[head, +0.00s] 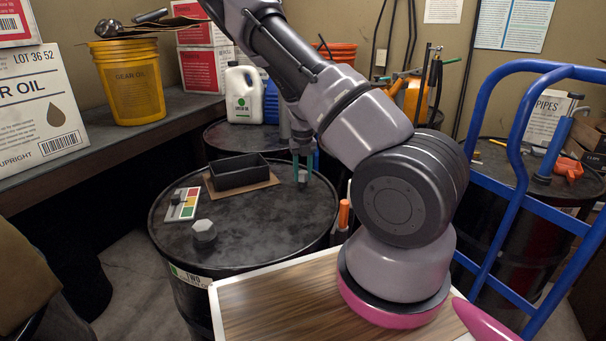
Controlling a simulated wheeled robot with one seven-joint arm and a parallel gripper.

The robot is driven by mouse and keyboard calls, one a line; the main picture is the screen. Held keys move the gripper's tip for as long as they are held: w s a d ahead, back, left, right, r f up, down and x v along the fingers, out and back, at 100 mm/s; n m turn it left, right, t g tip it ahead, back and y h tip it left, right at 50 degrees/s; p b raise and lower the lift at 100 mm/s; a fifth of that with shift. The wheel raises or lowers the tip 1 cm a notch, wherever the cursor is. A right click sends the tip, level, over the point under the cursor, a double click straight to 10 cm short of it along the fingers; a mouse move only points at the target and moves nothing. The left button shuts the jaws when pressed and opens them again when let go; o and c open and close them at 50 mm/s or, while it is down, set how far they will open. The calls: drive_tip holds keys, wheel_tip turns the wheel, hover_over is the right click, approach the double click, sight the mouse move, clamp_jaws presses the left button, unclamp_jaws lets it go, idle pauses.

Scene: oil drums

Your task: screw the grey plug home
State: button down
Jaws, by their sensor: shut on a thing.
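My gripper (302,173) points down at the right rear of the lid of a black drum (265,240) labelled TWO. Its green fingers are shut on a small grey piece, which looks like the grey plug (302,178). The piece is right at the lid's surface. The fingers partly hide it, and I cannot tell whether it sits in a hole or how deep. A light grey hexagonal piece (204,232) stands at the front left of the same lid, apart from my gripper.
On the lid are a black open tray (240,179) on brown card and a colour-patched card (183,204) with a small dark knob on it. Behind stand a white jug (244,95) and an orange bucket. A blue hand truck (510,150) stands at right. The lid's front middle is clear.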

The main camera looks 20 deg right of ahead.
drive_tip(key=shift+a+f, duration=0.1)
drive_tip(key=shift+a, duration=0.05)
drive_tip(key=m, duration=0.6)
drive_tip(key=shift+c, duration=1.9)
unclamp_jaws()
drive_tip(key=shift+f, duration=0.1)
